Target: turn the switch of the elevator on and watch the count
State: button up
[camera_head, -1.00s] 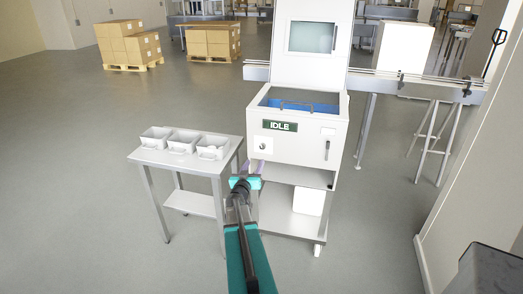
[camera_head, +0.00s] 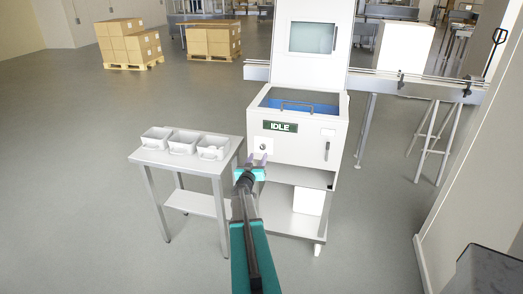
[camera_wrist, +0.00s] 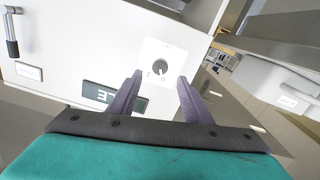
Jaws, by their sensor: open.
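The switch (camera_head: 263,147) is a small dark round knob on a white square plate on the front of the white machine (camera_head: 312,158), left of its handle. It also shows in the wrist view (camera_wrist: 160,68), with marks below it that look like "I" and "0". The green display (camera_head: 281,127) above the switch reads "IDLE"; part of it shows in the wrist view (camera_wrist: 101,93). My gripper (camera_head: 256,160) is open and empty just in front of and below the switch. In the wrist view its purple fingers (camera_wrist: 157,88) stand on either side of the knob, apparently short of it.
A small table (camera_head: 152,158) with white bins (camera_head: 183,147) stands left of the machine. A conveyor (camera_head: 415,88) runs behind to the right. A wall (camera_head: 462,190) stands at the right. Boxes on pallets (camera_head: 127,45) are far back. Floor at left is open.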

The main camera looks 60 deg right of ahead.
aim_at(263, 148)
jog(key=shift+p+x, duration=0.85)
jog(key=shift+x, duration=3.05)
jog(key=c, duration=1.1)
jog(key=shift+o, duration=0.2)
jog(key=shift+f, duration=0.1)
